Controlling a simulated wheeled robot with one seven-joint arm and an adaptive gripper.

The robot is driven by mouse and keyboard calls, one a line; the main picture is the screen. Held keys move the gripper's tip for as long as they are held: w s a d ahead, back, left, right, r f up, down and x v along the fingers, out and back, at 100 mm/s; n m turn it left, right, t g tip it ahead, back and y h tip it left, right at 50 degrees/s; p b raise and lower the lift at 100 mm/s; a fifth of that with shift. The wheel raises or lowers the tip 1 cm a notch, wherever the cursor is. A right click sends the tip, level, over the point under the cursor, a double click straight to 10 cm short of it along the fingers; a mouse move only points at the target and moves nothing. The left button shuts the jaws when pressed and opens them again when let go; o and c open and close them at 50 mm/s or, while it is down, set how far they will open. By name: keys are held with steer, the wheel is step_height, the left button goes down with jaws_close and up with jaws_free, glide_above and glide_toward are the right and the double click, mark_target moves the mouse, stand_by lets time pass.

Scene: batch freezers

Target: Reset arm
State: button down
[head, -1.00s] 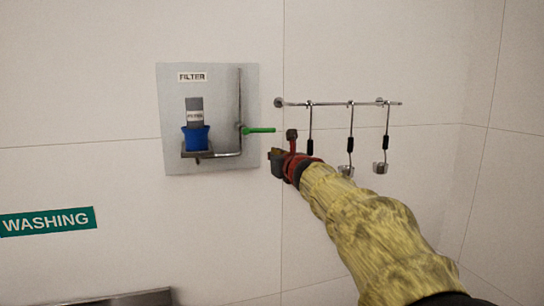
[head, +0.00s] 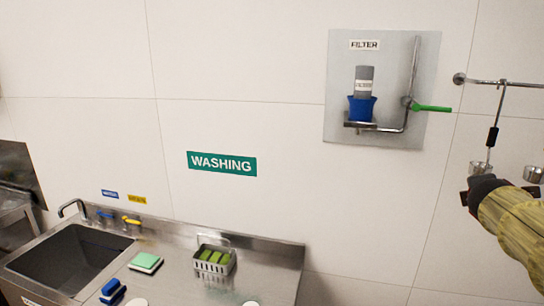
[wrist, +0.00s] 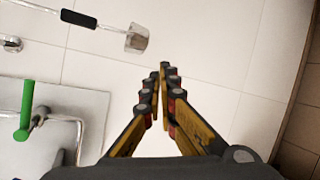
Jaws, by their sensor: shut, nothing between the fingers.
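My arm in its yellow sleeve comes in at the right edge of the head view, with the dark wrist end (head: 482,190) beside the hanging ladles. In the wrist view my gripper (wrist: 163,68) is shut and empty, its yellow and black fingers meeting at the tips. The fingers point at bare wall tiles and appear to touch nothing. In the head view the fingers are mostly hidden behind the wrist.
A filter panel (head: 336,100) with a green lever (head: 432,108) is on the wall. A ladle (head: 492,137) hangs from a rail (head: 515,84); one ladle's cup (wrist: 136,40) shows close to the fingers. Below are a sink (head: 70,262) and a steel counter (head: 185,285) with a sponge basket (head: 214,262).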

steer(key=s+a+f+m+g+y+b, duration=0.1)
steer(key=s+a+f+m+g+y, duration=0.35)
steer(key=s+a+f+m, duration=1.1)
steer(key=s+a+f+y+b, duration=0.1)
steer(key=s+a+f, duration=0.3)
steer(key=s+a, duration=0.4)
steer(key=s+a+f+y, duration=0.3)
steer(key=s+a, duration=0.5)
steer(key=a, duration=0.4)
steer(key=shift+a+f+g+b, duration=0.2)
steer(key=shift+f+g+b, duration=0.15)
steer(key=shift+f, duration=0.15)
